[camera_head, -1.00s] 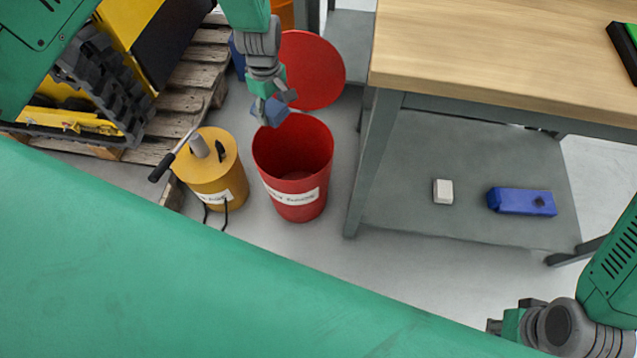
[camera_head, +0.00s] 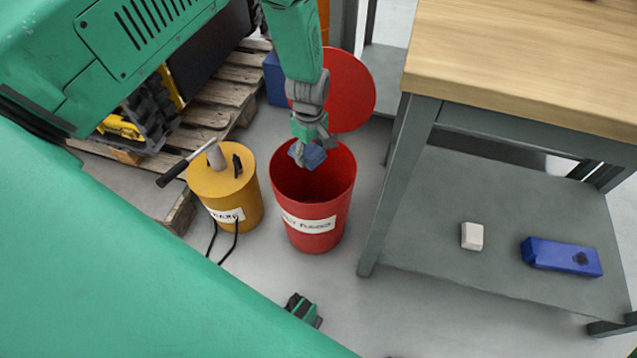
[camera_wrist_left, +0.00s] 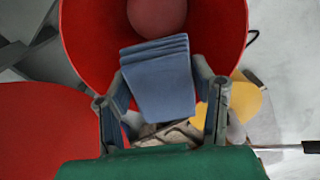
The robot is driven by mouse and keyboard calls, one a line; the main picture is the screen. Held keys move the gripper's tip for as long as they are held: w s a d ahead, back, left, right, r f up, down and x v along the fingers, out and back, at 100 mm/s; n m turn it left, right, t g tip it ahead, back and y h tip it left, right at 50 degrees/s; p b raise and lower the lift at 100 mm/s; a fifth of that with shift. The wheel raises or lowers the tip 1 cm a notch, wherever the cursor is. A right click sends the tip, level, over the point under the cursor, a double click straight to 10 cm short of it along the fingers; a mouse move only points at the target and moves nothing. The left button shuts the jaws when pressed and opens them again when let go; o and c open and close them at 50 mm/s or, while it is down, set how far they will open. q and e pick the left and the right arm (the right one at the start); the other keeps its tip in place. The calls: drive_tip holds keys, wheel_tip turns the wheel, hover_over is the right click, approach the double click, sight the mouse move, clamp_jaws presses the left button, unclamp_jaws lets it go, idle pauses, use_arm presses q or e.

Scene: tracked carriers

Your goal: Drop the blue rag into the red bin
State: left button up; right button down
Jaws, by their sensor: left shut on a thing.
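The red bin (camera_head: 325,240) stands open on the floor, with a white label on its front. My left gripper (camera_head: 308,153) is at the back part of its mouth, shut on the folded blue rag (camera_head: 314,158). In the left wrist view the blue rag (camera_wrist_left: 160,80) sits between the fingers of the left gripper (camera_wrist_left: 165,105). The red bin's inside (camera_wrist_left: 90,35) shows behind the rag.
A round red lid (camera_head: 350,90) is behind the bin. A yellow canister (camera_head: 235,195) with a lever handle stands left of it. A workbench (camera_head: 400,190) is on the right; its lower shelf holds a white block (camera_head: 472,236) and a blue case (camera_head: 560,256). A wooden pallet (camera_head: 215,105) lies behind.

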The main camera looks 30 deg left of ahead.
use_arm(q)
drive_tip(key=shift+a, duration=0.25)
drive_tip(key=o, duration=1.2)
drive_tip(key=shift+a+f, duration=0.15)
drive_tip(key=shift+a, duration=0.1)
drive_tip(key=shift+d+r, duration=0.25)
drive_tip(key=shift+d, duration=0.05)
drive_tip(key=r, duration=1)
drive_tip(key=shift+w+a+r, duration=0.1)
drive_tip(key=shift+a, duration=0.1)
drive_tip(key=shift+d+r, duration=0.1)
drive_tip(key=shift+r, duration=0.55)
use_arm(e)
drive_tip(key=shift+a+r, duration=0.15)
drive_tip(key=shift+a, duration=0.05)
use_arm(q)
drive_tip(key=shift+f, duration=0.1)
use_arm(e)
drive_tip(key=shift+a, duration=0.1)
